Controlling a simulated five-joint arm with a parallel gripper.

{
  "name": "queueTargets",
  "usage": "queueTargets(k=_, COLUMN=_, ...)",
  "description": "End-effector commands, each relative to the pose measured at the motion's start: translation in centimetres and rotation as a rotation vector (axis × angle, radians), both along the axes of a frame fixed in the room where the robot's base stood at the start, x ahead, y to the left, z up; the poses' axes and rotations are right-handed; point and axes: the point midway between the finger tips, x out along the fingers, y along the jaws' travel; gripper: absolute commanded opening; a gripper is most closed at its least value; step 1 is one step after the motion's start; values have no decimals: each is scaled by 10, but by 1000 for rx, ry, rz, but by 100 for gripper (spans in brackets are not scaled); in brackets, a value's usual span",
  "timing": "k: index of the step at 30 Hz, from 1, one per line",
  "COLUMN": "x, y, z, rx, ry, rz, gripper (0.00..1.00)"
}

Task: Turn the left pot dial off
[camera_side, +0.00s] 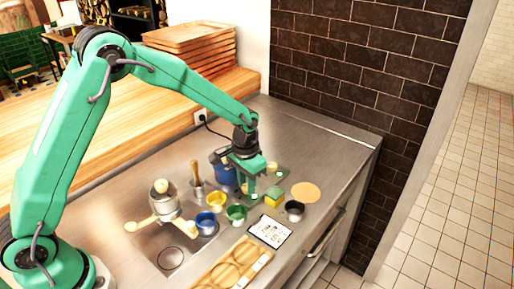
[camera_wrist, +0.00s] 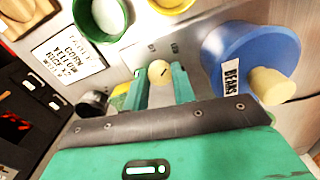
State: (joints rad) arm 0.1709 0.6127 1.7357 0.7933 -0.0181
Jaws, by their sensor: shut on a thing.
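A round cream dial (camera_wrist: 159,71) with a dark mark on it sits between the fingertips of my gripper (camera_wrist: 162,79) in the wrist view. My green fingers are shut on it from both sides. In the side view my gripper (camera_side: 254,188) points down at the steel counter, just right of a blue pot (camera_side: 222,176), and the dial is hidden there. The blue pot (camera_wrist: 245,52) shows at the right of the wrist view, with a BEANS label and a cream knob (camera_wrist: 272,86). I cannot tell which way the dial's mark counts as off.
A green bowl (camera_side: 236,214), a yellow bowl (camera_side: 216,199), a green-yellow sponge (camera_side: 273,193) and a metal cup (camera_side: 294,209) stand close around my gripper. A printed card (camera_side: 269,231) lies in front. The counter's back right is clear.

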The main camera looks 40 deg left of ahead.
Motion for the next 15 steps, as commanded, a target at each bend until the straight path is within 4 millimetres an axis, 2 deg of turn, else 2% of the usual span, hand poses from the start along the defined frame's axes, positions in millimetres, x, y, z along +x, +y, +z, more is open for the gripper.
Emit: queueTargets(k=15, x=0, y=0, z=1, rx=0, ry=-1, rz=427, gripper=3)
